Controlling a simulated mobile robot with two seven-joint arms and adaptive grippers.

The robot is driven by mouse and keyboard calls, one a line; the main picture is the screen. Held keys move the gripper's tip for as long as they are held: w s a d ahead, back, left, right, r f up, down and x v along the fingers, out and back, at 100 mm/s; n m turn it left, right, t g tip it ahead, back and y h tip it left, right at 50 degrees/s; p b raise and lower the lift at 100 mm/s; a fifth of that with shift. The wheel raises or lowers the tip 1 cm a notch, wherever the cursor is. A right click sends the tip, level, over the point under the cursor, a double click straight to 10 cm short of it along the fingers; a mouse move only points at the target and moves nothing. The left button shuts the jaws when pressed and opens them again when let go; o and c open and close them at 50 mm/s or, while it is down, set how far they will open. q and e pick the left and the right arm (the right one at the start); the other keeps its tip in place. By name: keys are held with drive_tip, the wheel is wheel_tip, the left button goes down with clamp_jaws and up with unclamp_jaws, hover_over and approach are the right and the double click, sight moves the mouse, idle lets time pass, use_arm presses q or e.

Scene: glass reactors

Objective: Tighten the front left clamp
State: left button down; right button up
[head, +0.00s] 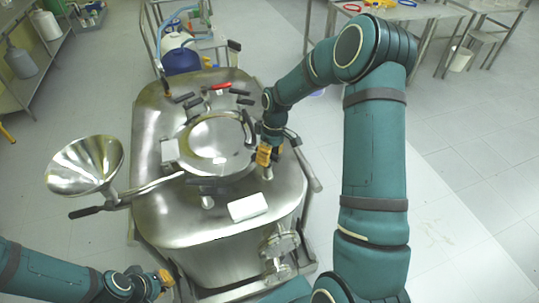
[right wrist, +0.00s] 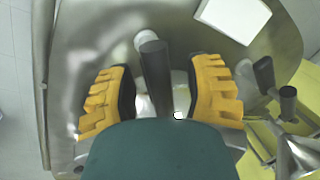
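I cannot tell which is the front left clamp. My right gripper (head: 268,157) is at the right edge of the lid. In the right wrist view its yellow fingers are spread on both sides of a dark rod-shaped handle (right wrist: 155,72), with gaps on both sides. The handle's lower end is hidden by the gripper body. My left gripper (head: 165,278) is low at left, away from the lid, its opening unclear.
A steel funnel (head: 88,165) sticks out left of the reactor. A white label plate (head: 249,207) lies on the reactor's top, also in the right wrist view (right wrist: 235,16). A cart with a blue container (head: 181,61) stands behind.

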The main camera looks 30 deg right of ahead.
wheel_tip(320, 180, up, 12)
drive_tip(key=w+d, duration=0.1)
drive_tip(key=d, duration=0.1)
idle(0.5)
drive_tip(key=shift+f, duration=0.1)
idle(0.3)
